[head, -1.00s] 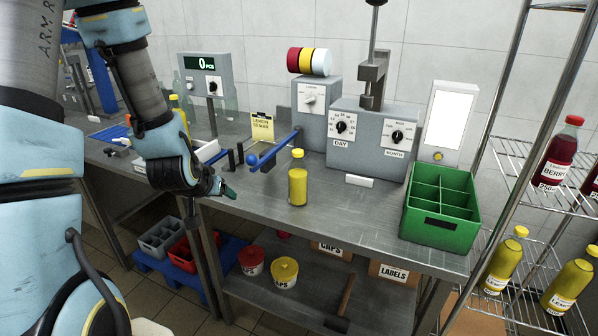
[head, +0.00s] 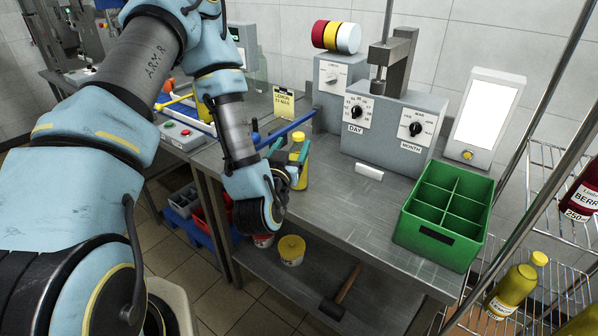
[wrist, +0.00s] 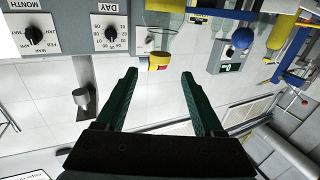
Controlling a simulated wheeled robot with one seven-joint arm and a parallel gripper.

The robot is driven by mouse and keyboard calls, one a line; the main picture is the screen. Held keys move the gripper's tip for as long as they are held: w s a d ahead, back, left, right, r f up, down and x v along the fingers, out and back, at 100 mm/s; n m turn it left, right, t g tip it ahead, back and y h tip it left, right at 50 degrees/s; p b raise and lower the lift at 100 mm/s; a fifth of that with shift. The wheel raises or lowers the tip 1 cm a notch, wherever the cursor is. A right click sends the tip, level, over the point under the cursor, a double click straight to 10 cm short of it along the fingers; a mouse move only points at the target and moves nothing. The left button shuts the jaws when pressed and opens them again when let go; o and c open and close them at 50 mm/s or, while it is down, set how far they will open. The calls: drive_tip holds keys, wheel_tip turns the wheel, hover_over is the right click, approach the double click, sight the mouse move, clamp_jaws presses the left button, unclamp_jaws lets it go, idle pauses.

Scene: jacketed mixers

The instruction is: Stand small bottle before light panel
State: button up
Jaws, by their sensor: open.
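The small bottle (head: 302,168), with yellow contents and a yellow cap, stands upright on the steel bench near its front edge. My gripper (head: 287,153) is open at the bottle's left side, its green fingers partly covering it. The light panel (head: 486,112), a bright white screen in a grey housing with a yellow button, stands at the back right of the bench.
The green divided crate (head: 438,240) stands empty in front of the light panel. The grey DAY/MONTH machine (head: 388,135) stands behind the bottle, with a small white block (head: 369,172) before it. A blue rail (head: 285,130) lies left of the bottle. A wire rack (head: 560,160) is at the right.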

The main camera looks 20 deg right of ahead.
sight(300, 134)
drive_tip(key=shift+w+d+f+b, duration=0.35)
drive_tip(key=shift+w+b, duration=0.2)
drive_tip(key=shift+b, duration=1.7)
drive_tip(key=shift+d+r+b, duration=0.1)
drive_tip(key=shift+b, duration=0.45)
drive_tip(key=b, duration=0.3)
drive_tip(key=shift+w, duration=0.15)
drive_tip(key=shift+r+p+x, duration=0.15)
drive_tip(key=shift+p+x, duration=0.1)
drive_tip(key=shift+x, duration=0.55)
drive_tip(key=shift+r+p+x, duration=0.1)
drive_tip(key=shift+p+x, duration=0.15)
drive_tip(key=shift+x, duration=0.5)
drive_tip(key=shift+f+p+x, duration=0.2)
drive_tip(key=shift+p+x, duration=0.45)
drive_tip(key=shift+x, duration=0.6)
drive_tip(key=shift+f+p+x, duration=0.2)
drive_tip(key=shift+p+x, duration=0.4)
drive_tip(key=shift+x, duration=0.7)
clamp_jaws()
drive_tip(key=shift+d+r, duration=0.1)
